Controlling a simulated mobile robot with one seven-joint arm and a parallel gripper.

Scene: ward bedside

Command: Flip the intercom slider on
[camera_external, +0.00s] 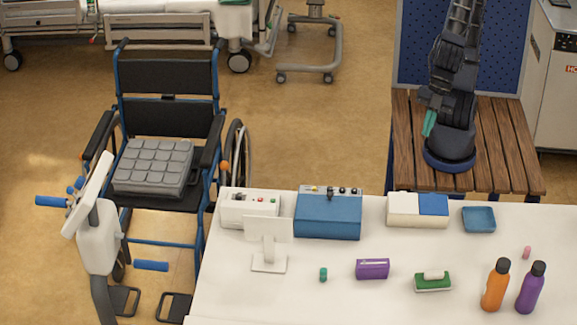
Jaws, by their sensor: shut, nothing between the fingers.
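A white box with a dark knob and red and green buttons (235,211) stands at the back left of the white table. A blue box with a panel of dark knobs along its back (328,218) stands beside it. I cannot tell which of these is the intercom, and no slider position can be made out at this size. My gripper (429,124) has teal fingers, shut and empty. It hangs close to my arm's base above the slatted wooden bench, behind the table and apart from both boxes.
The white table (315,300) also carries a white stand (268,264), a purple box (372,268), a green holder (433,284), a white-and-blue box (403,211), a blue tray (479,220), and orange (495,290) and purple (530,292) bottles. A wheelchair (165,90) stands left.

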